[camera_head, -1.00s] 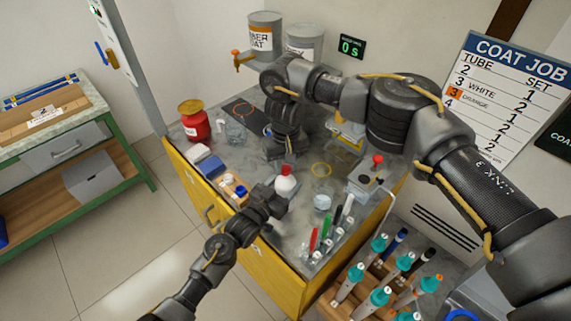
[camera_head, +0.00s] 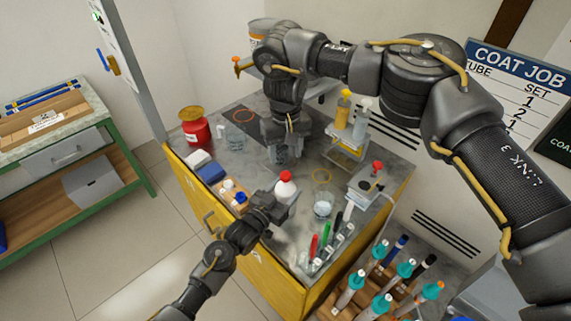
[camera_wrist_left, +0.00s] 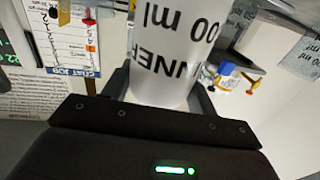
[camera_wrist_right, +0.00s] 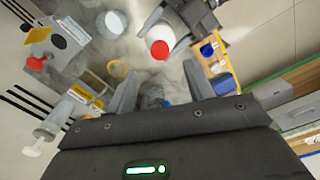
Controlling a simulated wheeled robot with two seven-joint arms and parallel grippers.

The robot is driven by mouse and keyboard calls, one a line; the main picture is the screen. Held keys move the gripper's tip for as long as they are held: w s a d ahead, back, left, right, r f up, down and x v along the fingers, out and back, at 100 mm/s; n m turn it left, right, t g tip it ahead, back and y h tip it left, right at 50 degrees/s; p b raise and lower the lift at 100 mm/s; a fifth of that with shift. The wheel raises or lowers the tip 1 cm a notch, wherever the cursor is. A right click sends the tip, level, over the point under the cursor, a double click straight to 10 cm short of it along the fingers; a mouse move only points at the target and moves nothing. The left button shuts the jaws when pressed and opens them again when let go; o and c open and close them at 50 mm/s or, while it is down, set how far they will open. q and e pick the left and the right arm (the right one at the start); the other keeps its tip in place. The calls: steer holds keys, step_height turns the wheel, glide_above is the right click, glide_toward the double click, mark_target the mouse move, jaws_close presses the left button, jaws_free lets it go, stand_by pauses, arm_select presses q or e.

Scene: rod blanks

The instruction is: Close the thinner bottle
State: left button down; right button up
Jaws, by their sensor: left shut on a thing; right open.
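The thinner bottle (camera_head: 284,188) is white with a red cap (camera_head: 285,175) on its top. It stands upright near the front of the bench. My left gripper (camera_head: 272,207) is shut around its body; its lettering fills the left wrist view (camera_wrist_left: 172,50). The right wrist view shows the red cap (camera_wrist_right: 160,49) from above. I cannot tell how tightly the cap sits. My right gripper (camera_head: 286,155) is open, pointing down behind the bottle and apart from it.
A wooden tray (camera_head: 228,203) with white and blue pieces is left of the bottle. A red can (camera_head: 194,127) stands at the back left. A rack of teal-topped tubes (camera_head: 375,290) is front right.

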steer(key=shift+r, duration=2.2)
arm_select(q)
steer(key=shift+c, duration=1.9)
jaws_free()
steer(key=shift+a, duration=0.1)
arm_select(e)
steer(key=shift+f, duration=0.1)
arm_select(q)
steer(key=b+v, duration=0.2)
steer(key=v, duration=0.8)
steer(key=shift+s+a, duration=0.15)
steer(key=shift+s, duration=0.2)
arm_select(e)
steer(key=shift+f, duration=1.15)
arm_select(q)
steer(key=shift+f, duration=0.1)
